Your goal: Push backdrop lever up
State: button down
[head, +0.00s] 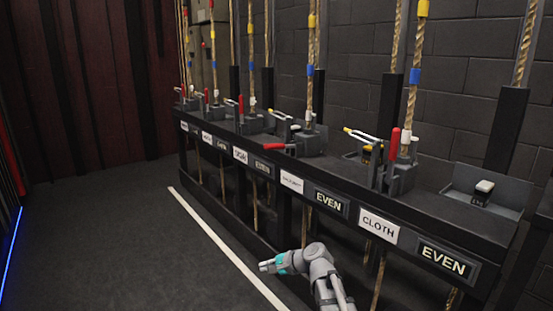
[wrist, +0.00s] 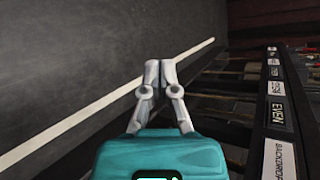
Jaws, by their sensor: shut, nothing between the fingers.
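The backdrop label (head: 291,182) is a white plate on the front of the dark rail, small in the head view; it reads BACKDROP in the wrist view (wrist: 278,160). Above it, a red-handled lever (head: 275,146) lies about level, pointing out to the left from its grey base (head: 310,141). The lever itself does not show in the wrist view. My gripper (head: 264,267) is low in front of the rail, below the lever and apart from it. In the wrist view, its fingers (wrist: 160,66) are together and empty.
The long rail (head: 340,172) carries several other levers; a red one (head: 394,142) above the CLOTH label (head: 379,226) stands upright. Ropes with coloured bands rise behind. The dark floor (head: 120,240) with a white line is clear at left.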

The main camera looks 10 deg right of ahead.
aim_at(282, 146)
jog(key=w+d+r+m+t+p, duration=0.2)
jog(key=w+d+r+m+t, duration=0.3)
jog(key=r+m, duration=0.5)
jog(key=w+d+r+m+t+p, duration=0.3)
jog(key=w+d+r+m+t, duration=0.3)
jog(key=w+r+m, duration=0.3)
jog(key=shift+w+d+r+m+t+h, duration=0.3)
jog(key=shift+r+m+t, duration=0.45)
jog(key=shift+m, duration=0.45)
jog(key=shift+a+p, duration=0.1)
jog(key=shift+p, duration=0.2)
jog(key=d+r+p+x, duration=0.1)
jog(key=p+x, duration=0.5)
jog(key=x, duration=0.6)
jog(key=shift+a+r, duration=0.2)
jog(key=shift+r, duration=0.7)
jog(key=shift+a+r+p, duration=0.1)
jog(key=shift+a+p, duration=0.1)
jog(key=shift+p, duration=0.15)
